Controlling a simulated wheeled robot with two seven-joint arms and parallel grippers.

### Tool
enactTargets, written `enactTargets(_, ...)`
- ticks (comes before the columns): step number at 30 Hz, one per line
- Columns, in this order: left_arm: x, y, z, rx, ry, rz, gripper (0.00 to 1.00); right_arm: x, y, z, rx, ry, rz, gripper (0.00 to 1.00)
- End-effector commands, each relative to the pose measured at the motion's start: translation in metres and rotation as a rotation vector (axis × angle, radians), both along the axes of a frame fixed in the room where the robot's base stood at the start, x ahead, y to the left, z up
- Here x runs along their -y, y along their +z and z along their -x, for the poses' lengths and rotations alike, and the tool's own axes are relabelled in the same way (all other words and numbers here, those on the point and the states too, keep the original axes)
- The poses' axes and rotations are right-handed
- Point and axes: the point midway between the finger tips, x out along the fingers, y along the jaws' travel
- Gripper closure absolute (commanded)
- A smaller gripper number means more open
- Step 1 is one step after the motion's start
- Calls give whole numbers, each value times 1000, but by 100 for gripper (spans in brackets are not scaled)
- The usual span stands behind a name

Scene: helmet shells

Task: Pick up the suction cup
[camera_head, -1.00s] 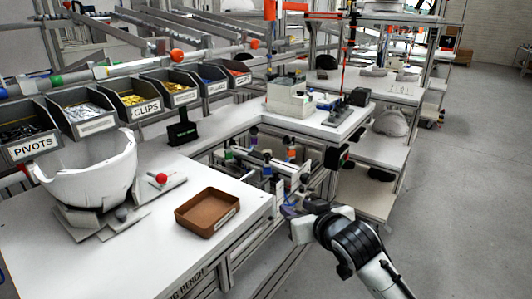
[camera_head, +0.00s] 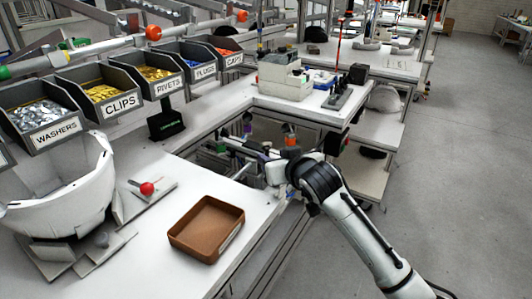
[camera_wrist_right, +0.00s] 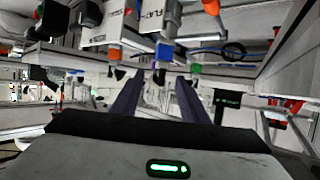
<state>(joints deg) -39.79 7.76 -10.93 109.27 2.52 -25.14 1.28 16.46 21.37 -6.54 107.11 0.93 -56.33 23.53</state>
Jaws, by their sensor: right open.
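I cannot pick out a suction cup with certainty in either view. My right gripper (camera_head: 262,155) reaches in from the lower right in the head view, beside the front bench's right edge. In the right wrist view its two dark purple fingers (camera_wrist_right: 157,90) are spread apart with nothing between them. A black stand with green lettering (camera_head: 165,122) is on the bench behind the tray, and shows right of the fingers in the wrist view (camera_wrist_right: 228,100). My left gripper is not in view.
The bench (camera_head: 150,265) holds a brown tray (camera_head: 183,240), a white helmet shell (camera_head: 65,205) and a red ball knob (camera_head: 147,188). Labelled bins (camera_head: 50,135) line the back. Open floor (camera_head: 460,160) lies right.

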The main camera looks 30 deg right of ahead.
Motion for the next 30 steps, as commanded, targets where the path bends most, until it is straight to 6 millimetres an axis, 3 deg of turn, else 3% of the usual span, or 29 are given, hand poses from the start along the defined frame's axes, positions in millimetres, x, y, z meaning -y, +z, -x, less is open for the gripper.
enactTargets(10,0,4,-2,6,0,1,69,6,-16,-39,-1,0,0,60)
enactTargets(20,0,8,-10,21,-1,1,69,7,-19,-46,-1,1,-1,60)
enactTargets(21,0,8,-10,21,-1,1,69,7,-19,-46,-1,1,-1,61)
enactTargets(28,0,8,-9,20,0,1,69,7,-19,-46,-1,0,1,100)
enactTargets(30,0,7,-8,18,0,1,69,7,-19,-46,0,-1,1,100)
